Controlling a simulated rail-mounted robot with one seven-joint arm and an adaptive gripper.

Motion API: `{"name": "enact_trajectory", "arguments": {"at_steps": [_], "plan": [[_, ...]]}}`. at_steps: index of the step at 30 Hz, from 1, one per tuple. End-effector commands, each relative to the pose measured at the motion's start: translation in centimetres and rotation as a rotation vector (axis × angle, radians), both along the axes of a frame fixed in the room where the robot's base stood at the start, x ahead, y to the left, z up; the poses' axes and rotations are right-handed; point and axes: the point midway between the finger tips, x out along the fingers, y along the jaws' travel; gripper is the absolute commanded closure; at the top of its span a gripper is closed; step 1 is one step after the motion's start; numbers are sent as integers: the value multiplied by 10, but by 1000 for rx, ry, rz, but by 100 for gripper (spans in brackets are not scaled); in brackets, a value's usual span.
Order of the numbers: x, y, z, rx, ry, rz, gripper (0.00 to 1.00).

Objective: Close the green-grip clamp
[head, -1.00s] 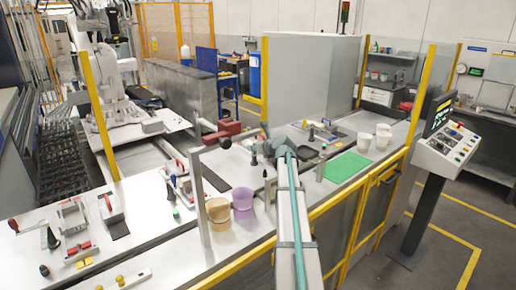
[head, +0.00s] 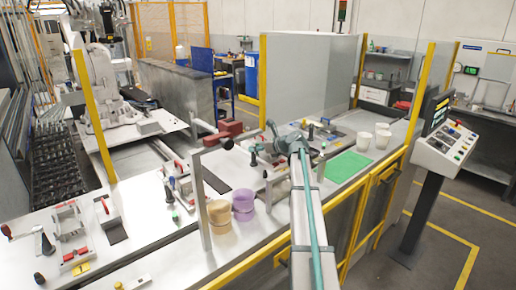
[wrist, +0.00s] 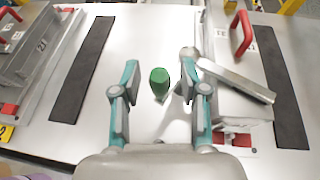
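The green grip (wrist: 160,82) of the clamp shows in the wrist view as an upright rounded knob over the white table. My gripper (wrist: 159,63) is open, with one teal finger on each side of the green grip and a visible gap to both. A grey metal bar (wrist: 236,80) lies slanted just right of the right finger, above a pale block. I cannot tell how the grip joins the clamp. In the head view my gripper (head: 267,138) is over the middle of the bench, and the green grip there is not clearly visible.
A red handle (wrist: 241,33) stands at the upper right of the wrist view, beside a dark strip (wrist: 279,85). A grey fixture (wrist: 30,55) is at left. In the head view, a tan cup (head: 219,213), a purple cup (head: 243,202) and a green mat (head: 349,166) are nearby.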

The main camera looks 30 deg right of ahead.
Motion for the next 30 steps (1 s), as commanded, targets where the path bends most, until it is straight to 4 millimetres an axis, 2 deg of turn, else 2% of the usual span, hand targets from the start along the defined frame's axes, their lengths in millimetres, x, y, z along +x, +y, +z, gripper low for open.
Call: {"name": "enact_trajectory", "arguments": {"at_steps": [11,17,24,30], "plan": [[-6,-1,2,0,0,0,56],[-31,-9,12,-1,0,-2,56],[-72,-23,30,-1,-1,-3,56],[-96,-31,42,0,-1,-1,56]]}}
